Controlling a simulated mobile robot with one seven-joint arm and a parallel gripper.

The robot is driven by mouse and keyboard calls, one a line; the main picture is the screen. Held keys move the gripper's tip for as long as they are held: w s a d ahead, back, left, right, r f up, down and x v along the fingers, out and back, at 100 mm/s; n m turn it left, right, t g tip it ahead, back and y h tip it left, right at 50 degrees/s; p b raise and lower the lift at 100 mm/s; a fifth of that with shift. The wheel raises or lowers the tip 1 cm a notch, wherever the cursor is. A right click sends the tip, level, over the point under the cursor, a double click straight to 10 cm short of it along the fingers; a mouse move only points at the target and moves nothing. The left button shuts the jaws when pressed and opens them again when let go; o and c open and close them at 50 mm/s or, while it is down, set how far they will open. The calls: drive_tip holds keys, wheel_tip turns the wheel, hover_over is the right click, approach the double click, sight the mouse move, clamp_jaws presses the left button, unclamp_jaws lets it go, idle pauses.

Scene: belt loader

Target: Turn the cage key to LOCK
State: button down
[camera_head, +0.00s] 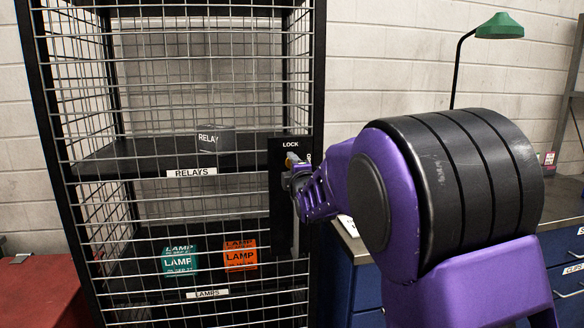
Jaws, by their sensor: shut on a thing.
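The cage (182,108) has a black frame and wire mesh and stands left of centre. Its black lock plate (281,215) is on the right side of the cage front, with the word LOCK at its top. My gripper (294,178) is at the plate, shut on the key. The gripper and my purple arm hide most of the key and some lettering to its right, so I cannot tell the exact key angle.
Inside the cage are a dark RELAY box (211,148), a teal LAMP box (180,264) and an orange LAMP box (240,260) on shelves. A blue cabinet (567,255) stands right, under a green lamp (500,26). A red surface (40,292) is at the lower left.

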idle(0.4)
drive_tip(key=shift+c, duration=1.6)
unclamp_jaws()
